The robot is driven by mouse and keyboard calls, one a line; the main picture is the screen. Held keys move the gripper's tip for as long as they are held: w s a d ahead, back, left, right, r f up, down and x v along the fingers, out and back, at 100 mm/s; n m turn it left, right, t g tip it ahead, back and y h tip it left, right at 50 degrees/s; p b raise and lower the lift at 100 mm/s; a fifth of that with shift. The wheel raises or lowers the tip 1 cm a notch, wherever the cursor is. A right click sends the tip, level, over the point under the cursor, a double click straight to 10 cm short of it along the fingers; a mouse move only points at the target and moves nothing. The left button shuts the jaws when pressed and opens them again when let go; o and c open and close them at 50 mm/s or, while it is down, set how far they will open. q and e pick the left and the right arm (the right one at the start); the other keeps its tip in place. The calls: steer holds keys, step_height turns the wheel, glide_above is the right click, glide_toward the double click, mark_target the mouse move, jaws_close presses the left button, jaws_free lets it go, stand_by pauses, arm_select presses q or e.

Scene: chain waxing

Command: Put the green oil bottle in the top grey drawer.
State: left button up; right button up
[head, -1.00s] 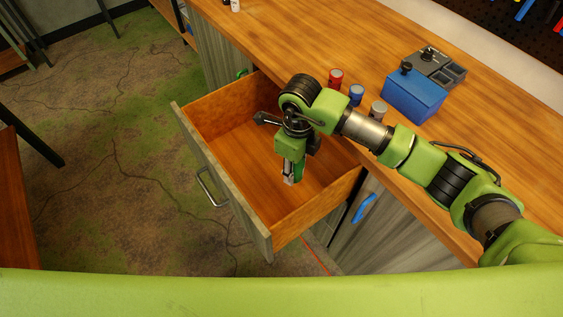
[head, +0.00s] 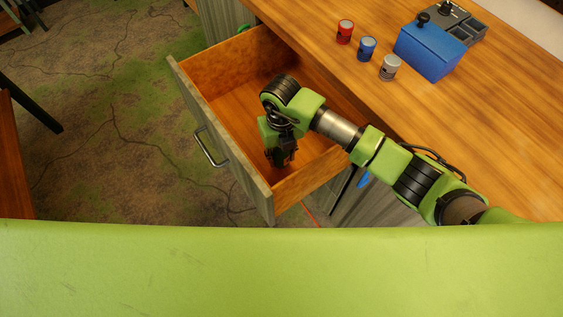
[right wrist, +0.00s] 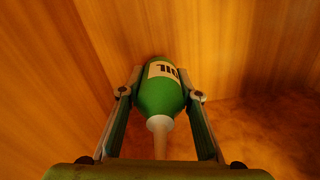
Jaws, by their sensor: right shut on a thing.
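The green oil bottle (right wrist: 160,92) has a white nozzle and a pale label. In the right wrist view it is between the two fingers of my right gripper, which is shut on it. In the head view my right gripper (head: 280,158) points down inside the open grey drawer (head: 235,165), near its front. The arm and gripper hide the bottle there, and I cannot tell whether it touches the drawer floor. The drawer has a wooden inside and a metal handle. My left gripper is not in view.
On the wooden counter (head: 500,150) stand a red can (head: 345,32), a blue can (head: 367,48), a grey can (head: 390,67) and a blue box (head: 430,50). A dark grey tray (head: 468,30) is behind the box. The drawer's walls surround my gripper.

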mark_target(281, 162)
steer(key=shift+f+b, duration=1.2)
steer(key=shift+f, duration=0.55)
steer(key=shift+f, duration=0.1)
steer(key=o, duration=1.1)
steer(key=shift+o, duration=0.2)
